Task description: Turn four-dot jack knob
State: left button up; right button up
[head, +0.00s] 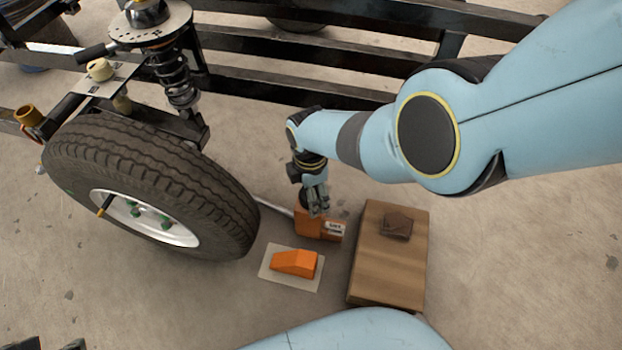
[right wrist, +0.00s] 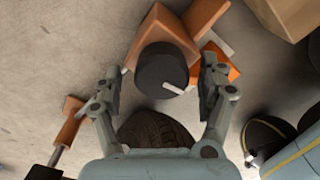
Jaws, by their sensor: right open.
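The orange jack (head: 308,225) with a white label stands on the floor just right of the tire. In the right wrist view a round black knob (right wrist: 158,68) with a pale pointer bar sits on an orange block (right wrist: 165,32). No dots can be made out on it. My right gripper (head: 318,208) is over the jack, pointing down. In the right wrist view my right gripper (right wrist: 161,72) is open, one finger on each side of the knob, with visible gaps. Dark shapes at the bottom left of the head view may be my left gripper; its jaws are unclear.
A tire (head: 150,185) on a spring suspension stands at the left, with black frame rails (head: 300,50) behind. An orange wedge (head: 295,263) lies on a pale mat (head: 308,286). A wooden board (head: 385,270) carrying a brown block (head: 397,224) is right of the jack.

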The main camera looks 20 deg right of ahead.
jog(key=shift+s+r, duration=0.1)
jog(key=shift+r, duration=3.2)
